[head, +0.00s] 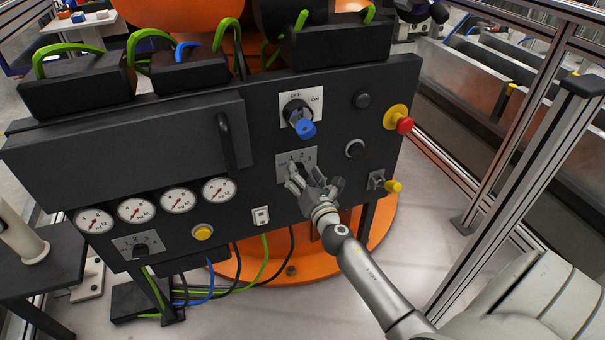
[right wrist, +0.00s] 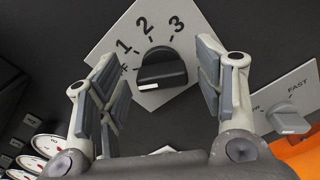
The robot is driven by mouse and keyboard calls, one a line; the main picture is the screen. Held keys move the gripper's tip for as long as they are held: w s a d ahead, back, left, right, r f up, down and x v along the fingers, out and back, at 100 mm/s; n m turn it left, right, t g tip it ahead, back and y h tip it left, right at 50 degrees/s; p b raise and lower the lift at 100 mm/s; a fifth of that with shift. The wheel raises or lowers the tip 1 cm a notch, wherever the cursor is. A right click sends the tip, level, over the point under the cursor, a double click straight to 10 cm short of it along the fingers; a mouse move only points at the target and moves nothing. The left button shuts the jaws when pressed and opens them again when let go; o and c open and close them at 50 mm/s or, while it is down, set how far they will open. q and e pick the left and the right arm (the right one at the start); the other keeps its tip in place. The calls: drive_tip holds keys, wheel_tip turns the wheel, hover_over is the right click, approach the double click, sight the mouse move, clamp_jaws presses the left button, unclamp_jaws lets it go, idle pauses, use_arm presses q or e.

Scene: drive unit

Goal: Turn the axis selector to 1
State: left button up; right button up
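The selector plate (head: 283,158) with marks 1, 2 and 3 is on the dark panel. In the right wrist view the plate (right wrist: 190,15) shows the numbers clearly, with a black knob (right wrist: 162,68) below them. A white mark shows at the knob's lower edge; I cannot tell for sure which number the knob points to. My right gripper (head: 304,176) is at this plate. In the right wrist view its fingers (right wrist: 158,78) are open, one on each side of the knob, with gaps between. My left gripper is not in view.
A second numbered selector plate (head: 124,243) is at the panel's lower left, below several gauges (head: 136,210). A blue-handled OFF/ON switch (head: 304,128) is above my gripper. A red emergency button (head: 404,125) and a yellow-tipped switch (head: 394,186) are to the right.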

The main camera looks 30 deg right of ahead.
drive_tip(key=shift+c, duration=1.1)
drive_tip(key=c, duration=0.7)
drive_tip(key=shift+o, duration=0.2)
drive_tip(key=shift+d+m, duration=0.1)
drive_tip(key=shift+m, duration=0.3)
drive_tip(key=m, duration=0.2)
drive_tip(key=shift+f+m, duration=0.1)
drive_tip(key=shift+m, duration=0.3)
drive_tip(key=shift+m+b, duration=0.3)
drive_tip(key=shift+m, duration=0.5)
drive_tip(key=shift+d+m, duration=0.1)
drive_tip(key=shift+m, duration=1)
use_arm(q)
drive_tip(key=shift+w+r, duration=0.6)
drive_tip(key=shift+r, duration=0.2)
use_arm(e)
drive_tip(key=shift+m, duration=0.3)
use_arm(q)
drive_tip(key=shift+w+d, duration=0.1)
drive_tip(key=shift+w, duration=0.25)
